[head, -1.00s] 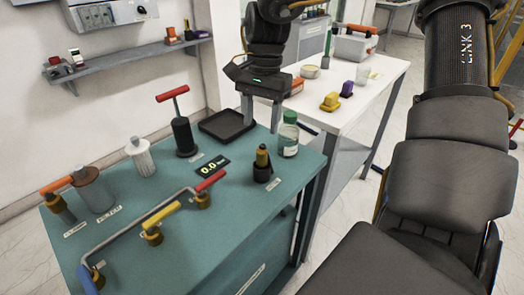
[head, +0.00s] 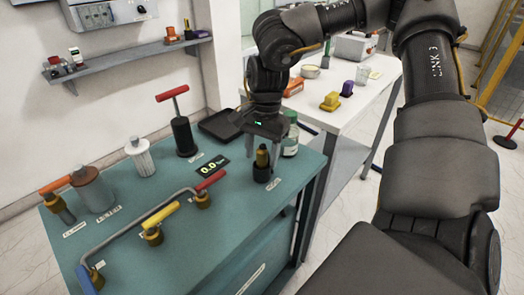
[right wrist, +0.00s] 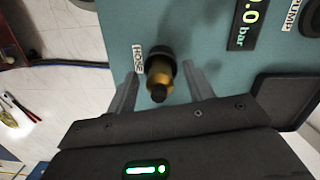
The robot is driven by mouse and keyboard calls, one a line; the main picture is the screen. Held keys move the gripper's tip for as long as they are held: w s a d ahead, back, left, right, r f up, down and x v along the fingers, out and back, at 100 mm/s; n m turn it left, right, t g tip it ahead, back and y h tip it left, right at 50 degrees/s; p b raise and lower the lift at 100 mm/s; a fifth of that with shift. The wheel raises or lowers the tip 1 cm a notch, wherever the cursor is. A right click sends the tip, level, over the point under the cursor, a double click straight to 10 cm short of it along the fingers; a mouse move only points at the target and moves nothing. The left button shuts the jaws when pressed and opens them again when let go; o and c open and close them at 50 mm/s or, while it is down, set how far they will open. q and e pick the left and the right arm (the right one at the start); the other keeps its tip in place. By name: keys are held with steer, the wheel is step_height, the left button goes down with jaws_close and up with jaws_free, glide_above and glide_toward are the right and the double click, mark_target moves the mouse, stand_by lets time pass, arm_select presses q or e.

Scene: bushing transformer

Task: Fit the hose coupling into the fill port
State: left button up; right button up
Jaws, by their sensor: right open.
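The hose coupling (head: 262,157), a brass piece with a dark tip, stands upright in a black holder (head: 262,173) at the right of the teal bench. In the right wrist view the coupling (right wrist: 159,80) shows beside a label reading HOSE. My right gripper (head: 262,149) is open, pointing down, with one finger on each side of the coupling. In the right wrist view the gripper (right wrist: 161,72) shows gaps between its fingers and the coupling. I cannot tell which fitting is the fill port. My left gripper is out of view.
A bottle (head: 291,140) and black tray (head: 217,124) stand close to my gripper.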

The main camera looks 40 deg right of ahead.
steer(key=c, duration=1.1)
